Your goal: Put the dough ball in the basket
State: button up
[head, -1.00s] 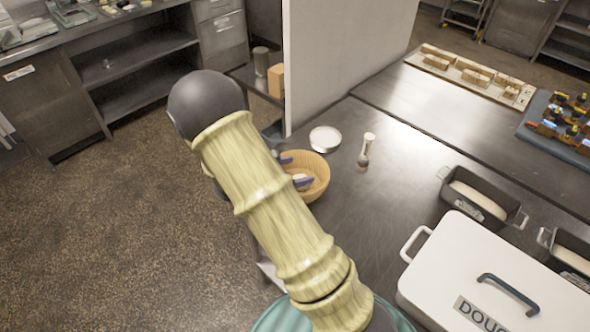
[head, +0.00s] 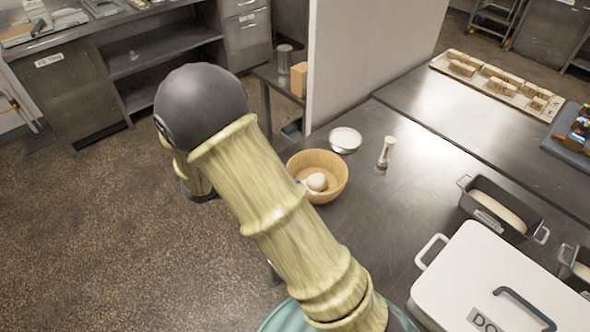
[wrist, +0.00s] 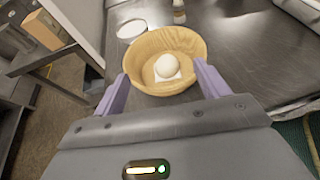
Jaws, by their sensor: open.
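The pale dough ball (head: 316,182) rests inside the round wooden basket (head: 333,163) on the steel counter. In the wrist view the dough ball (wrist: 167,66) sits on a whitish patch at the bottom of the basket (wrist: 137,58). My gripper (wrist: 161,88) is open and empty, its two purple fingers spread wide on either side of the near part of the basket. Nothing is between the fingertips but the view of the basket. In the head view my arm hides the gripper.
A white dish (head: 345,139) and a small shaker (head: 386,152) stand behind the basket. Loaf tins (head: 502,208) and a white lidded dough box (head: 480,270) are at the right. A pale partition wall (head: 370,60) rises behind. The counter between basket and tins is clear.

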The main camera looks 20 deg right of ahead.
jog(key=shift+s+a+r, duration=0.1)
jog(key=shift+a+r, duration=0.1)
jog(key=shift+a, duration=0.2)
jog(key=s+d+r+m+g+y, duration=0.1)
jog(key=s+d+m+y, duration=0.1)
jog(key=s+m+y, duration=1.1)
jog(key=m, duration=0.7)
jog(key=shift+r+m, duration=0.3)
jog(key=shift+m, duration=0.1)
